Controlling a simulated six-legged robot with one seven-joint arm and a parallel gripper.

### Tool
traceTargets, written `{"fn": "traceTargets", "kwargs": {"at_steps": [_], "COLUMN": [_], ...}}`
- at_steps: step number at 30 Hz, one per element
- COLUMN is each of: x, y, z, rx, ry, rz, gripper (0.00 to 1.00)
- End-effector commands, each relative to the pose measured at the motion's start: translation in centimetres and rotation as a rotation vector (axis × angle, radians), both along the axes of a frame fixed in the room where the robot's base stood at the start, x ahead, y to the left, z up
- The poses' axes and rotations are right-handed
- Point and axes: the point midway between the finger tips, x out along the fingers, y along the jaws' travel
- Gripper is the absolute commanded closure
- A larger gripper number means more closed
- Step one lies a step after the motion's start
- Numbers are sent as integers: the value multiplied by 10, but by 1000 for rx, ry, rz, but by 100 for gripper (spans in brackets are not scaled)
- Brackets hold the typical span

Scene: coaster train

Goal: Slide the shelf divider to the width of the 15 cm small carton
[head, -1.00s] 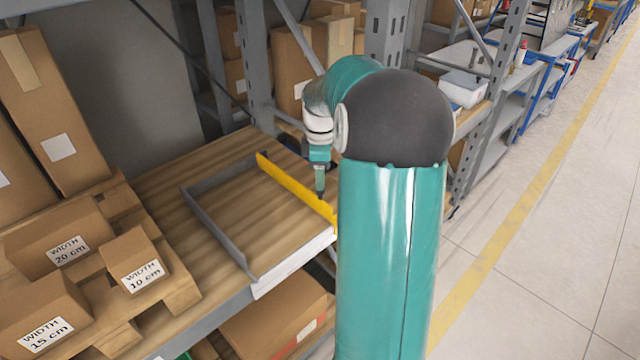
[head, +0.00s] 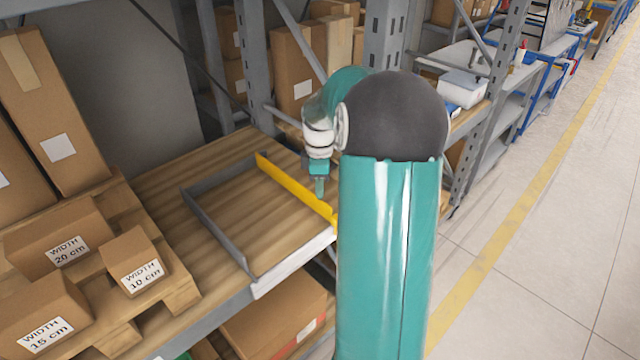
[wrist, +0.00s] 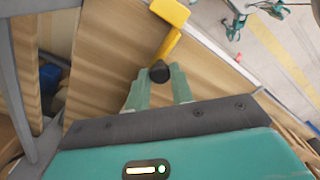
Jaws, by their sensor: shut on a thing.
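The yellow shelf divider (head: 285,182) stands upright on the wooden shelf (head: 165,190), to the right of a grey side wall (head: 217,228). A wide bare strip of wood lies between them. In the wrist view the yellow divider (wrist: 168,45) has a black knob (wrist: 160,72) at the fingertips. My gripper (head: 320,190) is at the divider's near part, and the wrist view shows my gripper (wrist: 158,80) shut on the knob. The 15 cm small carton (head: 42,315) sits at the lower left, its label facing me.
The 20 cm carton (head: 58,238) and 10 cm carton (head: 137,262) sit beside the 15 cm one on a wooden pallet (head: 178,285). A grey rack upright (head: 255,65) stands behind the shelf. Open floor (head: 530,240) lies to the right.

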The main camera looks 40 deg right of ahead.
Motion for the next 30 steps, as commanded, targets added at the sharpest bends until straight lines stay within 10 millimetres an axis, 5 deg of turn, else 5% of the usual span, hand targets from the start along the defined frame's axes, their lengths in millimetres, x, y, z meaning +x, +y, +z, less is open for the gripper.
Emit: {"fn": "traceTargets", "kwargs": {"at_steps": [13,24,25,28,30], "x": [-1,-2,-2,-2,-2], "y": [91,99,99,99,99], "z": [1,1,1,1,0], "rx": [-1,1,1,0,0], "ry": [-2,-2,-2,-1,-1], "rz": [5,1,0,0,0], "gripper": [100,100,75,55,55]}}
